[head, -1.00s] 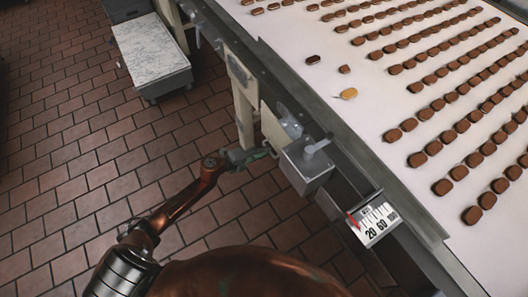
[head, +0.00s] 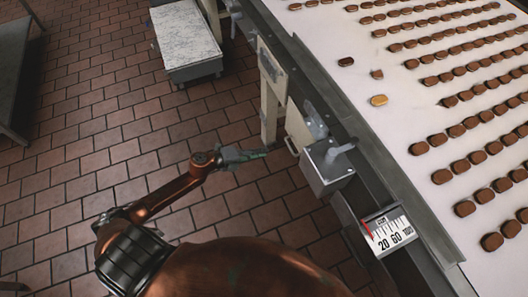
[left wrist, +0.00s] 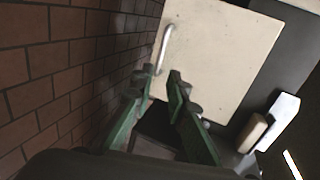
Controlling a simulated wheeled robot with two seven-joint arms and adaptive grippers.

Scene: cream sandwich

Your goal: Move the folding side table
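The folding side table appears to be the cream panel (head: 298,126) hanging folded down on the side of the conveyor. A small metal handle (head: 290,146) is near its lower edge. In the left wrist view the panel (left wrist: 225,60) fills the upper middle, with the curved handle (left wrist: 164,48) near its left edge. My left gripper (head: 264,152) is just left of the handle in the head view, apart from it. In the left wrist view its green fingers (left wrist: 159,82) are spread with nothing between them, and the handle is beyond the tips. My right gripper is not in view.
A conveyor (head: 430,45) with rows of brown biscuits runs along the right. A grey box with a lever (head: 328,165) and a dial scale (head: 390,233) stick out from its side. A marble-topped bench (head: 185,35) stands at the back. The tiled floor (head: 130,110) is clear.

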